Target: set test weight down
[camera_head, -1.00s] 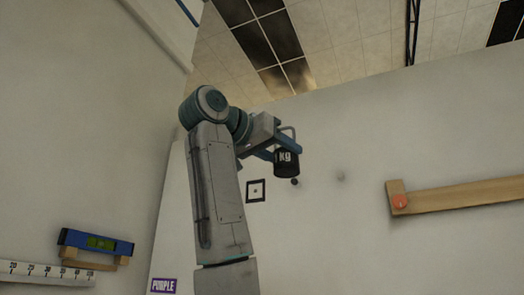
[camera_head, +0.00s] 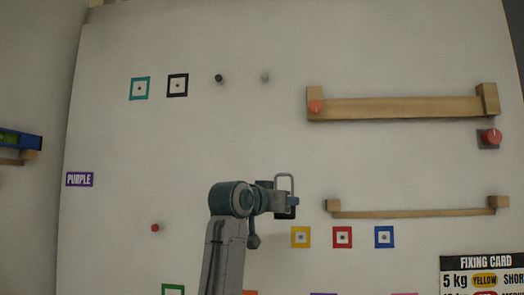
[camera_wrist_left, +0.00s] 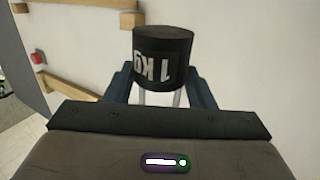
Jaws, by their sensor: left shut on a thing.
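The test weight is a black cylinder with a grey loop handle. In the left wrist view the weight (camera_wrist_left: 163,45) carries an upside-down "1 KG" label, and its handle runs between the blue fingers of my left gripper (camera_wrist_left: 162,90). The gripper is shut on the handle. In the head view my left gripper (camera_head: 291,202) holds the weight (camera_head: 285,213) in front of the wall, left of the lower wooden shelf (camera_head: 415,213). The gripper partly hides the weight there. My right gripper is out of view.
A longer wooden shelf (camera_head: 400,108) is higher on the wall, with an orange-red disc (camera_head: 316,107) at its left end. A red knob (camera_head: 491,137) is below its right end. Yellow, red and blue squares (camera_head: 342,237) and a fixing card (camera_head: 482,275) are lower.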

